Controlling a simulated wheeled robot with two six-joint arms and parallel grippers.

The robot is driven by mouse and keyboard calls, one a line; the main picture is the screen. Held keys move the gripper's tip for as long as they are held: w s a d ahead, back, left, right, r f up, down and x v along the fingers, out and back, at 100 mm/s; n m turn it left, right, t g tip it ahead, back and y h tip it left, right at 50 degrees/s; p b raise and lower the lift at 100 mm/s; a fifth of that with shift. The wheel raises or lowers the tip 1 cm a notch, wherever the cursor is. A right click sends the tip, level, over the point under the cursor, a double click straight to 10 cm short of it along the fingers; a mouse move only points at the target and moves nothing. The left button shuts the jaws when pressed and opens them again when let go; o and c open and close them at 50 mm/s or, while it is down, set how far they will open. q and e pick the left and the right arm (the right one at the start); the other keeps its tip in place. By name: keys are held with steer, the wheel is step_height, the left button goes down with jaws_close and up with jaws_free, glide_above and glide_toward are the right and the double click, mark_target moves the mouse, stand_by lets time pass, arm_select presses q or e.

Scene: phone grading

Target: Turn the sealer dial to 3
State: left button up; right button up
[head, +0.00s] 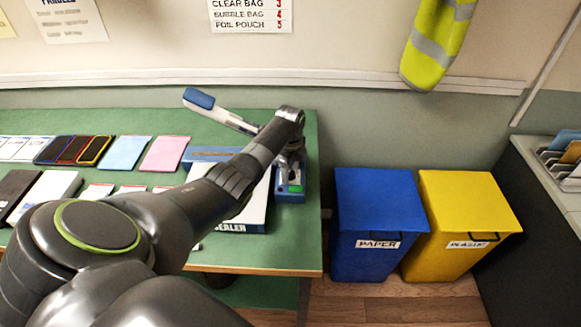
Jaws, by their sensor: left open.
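The sealer (291,195) stands at the right end of the green table, with a blue body and a small green patch on its front. Its pale lever is raised and tilts up to the left, ending in a blue handle (199,98). My left gripper (285,174) points down over the sealer's right end and is open. The dial cannot be made out; my gripper and forearm cover much of the sealer. I cannot tell whether the fingers touch the dial. My right gripper is not in view.
Phones and coloured sheets (165,153) lie left on the table (140,119). Blue paper (376,195) and yellow plastic (463,198) bins stand right of the table.

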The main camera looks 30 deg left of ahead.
mark_target(290, 172)
arm_select(q)
steer(key=shift+r, duration=0.15)
step_height(290, 172, up, 17)
stand_by(0.4)
stand_by(0.6)
